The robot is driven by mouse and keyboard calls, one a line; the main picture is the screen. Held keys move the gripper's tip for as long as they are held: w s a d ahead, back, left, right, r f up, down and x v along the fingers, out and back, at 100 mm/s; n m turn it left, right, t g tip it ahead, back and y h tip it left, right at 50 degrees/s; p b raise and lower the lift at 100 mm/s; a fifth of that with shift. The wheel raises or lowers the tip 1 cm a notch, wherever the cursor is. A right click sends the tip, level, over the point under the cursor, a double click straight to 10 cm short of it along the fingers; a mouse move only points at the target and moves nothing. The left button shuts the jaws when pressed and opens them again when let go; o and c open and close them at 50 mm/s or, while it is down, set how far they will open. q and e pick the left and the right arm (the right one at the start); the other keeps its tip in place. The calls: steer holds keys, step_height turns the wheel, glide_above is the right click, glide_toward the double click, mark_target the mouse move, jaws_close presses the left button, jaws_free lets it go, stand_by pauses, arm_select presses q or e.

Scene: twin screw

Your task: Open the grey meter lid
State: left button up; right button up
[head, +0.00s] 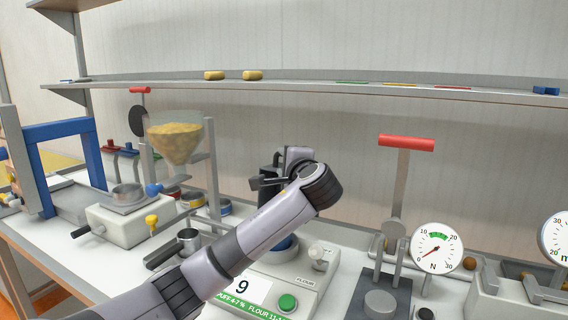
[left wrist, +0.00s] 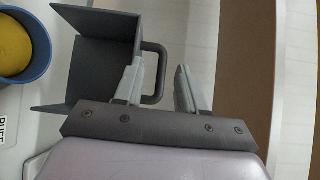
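The dark grey lid (left wrist: 103,50) shows in the left wrist view as an angular, flanged piece with a loop handle (left wrist: 161,60) on its right side. My left gripper (left wrist: 158,74) is open, with the handle's outer bar between its two fingers and a gap on the right. In the head view my left gripper (head: 268,181) is beside the dark lid (head: 268,160), above the back of the meter (head: 264,290), which reads 9. My forearm hides part of the meter. My right gripper is not in view.
A blue cup with yellow contents (left wrist: 12,45) is left of the lid. A hopper of yellow grain (head: 176,138) stands behind and left of my arm. A red-handled press (head: 402,170) and a dial gauge (head: 436,248) stand to the right. A shelf (head: 300,83) runs above.

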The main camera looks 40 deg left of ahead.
arm_select(q)
steer(key=v, duration=0.5)
steer(key=shift+s+d+b, duration=0.1)
steer(key=shift+d+b, duration=0.1)
steer(key=shift+b, duration=0.15)
